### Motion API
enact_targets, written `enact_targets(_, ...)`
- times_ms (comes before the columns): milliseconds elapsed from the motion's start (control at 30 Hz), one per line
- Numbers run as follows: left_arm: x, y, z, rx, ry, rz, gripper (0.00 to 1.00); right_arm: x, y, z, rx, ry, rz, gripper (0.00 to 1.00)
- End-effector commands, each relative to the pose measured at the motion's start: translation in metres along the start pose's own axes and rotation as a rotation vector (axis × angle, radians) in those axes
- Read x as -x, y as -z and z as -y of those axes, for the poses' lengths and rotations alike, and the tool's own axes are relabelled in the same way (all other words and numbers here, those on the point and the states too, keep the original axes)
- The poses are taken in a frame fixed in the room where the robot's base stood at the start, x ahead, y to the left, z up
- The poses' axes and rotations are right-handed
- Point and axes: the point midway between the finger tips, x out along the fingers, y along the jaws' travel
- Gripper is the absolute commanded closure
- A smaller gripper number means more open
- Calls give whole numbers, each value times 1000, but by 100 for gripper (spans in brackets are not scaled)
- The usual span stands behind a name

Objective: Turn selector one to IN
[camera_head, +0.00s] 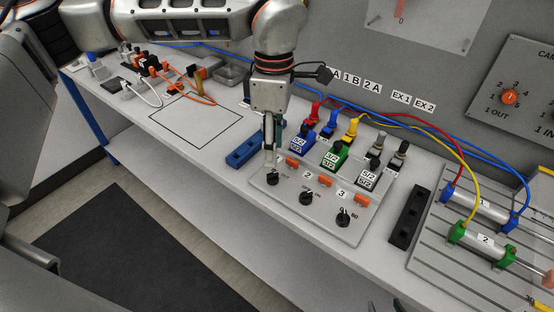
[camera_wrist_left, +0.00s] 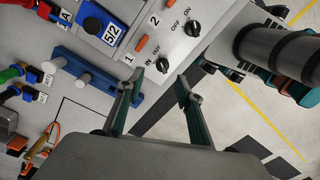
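Selector one is the black knob (camera_head: 272,178) at the left end of the grey selector panel (camera_head: 322,225). My left gripper (camera_head: 270,150) hangs above this knob, fingers pointing down. In the left wrist view the fingers (camera_wrist_left: 160,83) are apart with nothing between the tips, and the knob lies just beyond them. I cannot tell whether they touch it.
Knob two (camera_head: 306,198) and knob three (camera_head: 343,217) sit to the right, with orange parts above them. A blue block (camera_head: 244,152) lies left of the panel. Several valves with red, blue and yellow hoses stand behind. A black block (camera_head: 408,216) lies to the right.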

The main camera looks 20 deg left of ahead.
Motion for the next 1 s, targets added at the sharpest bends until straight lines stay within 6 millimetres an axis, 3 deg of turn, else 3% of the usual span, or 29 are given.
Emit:
enact_targets(200,-35,0,2,-1,5,-1,64,3,-16,5,-3,7,27,60)
enact_targets(400,-60,0,1,0,3,0,64,2,-16,5,-2,7,27,60)
enact_targets(833,-70,0,1,-1,1,1,64,1,-6,3,-2,3,8,60)
enact_targets(1000,-70,0,1,-1,1,1,100,1,-6,3,-2,3,9,60)
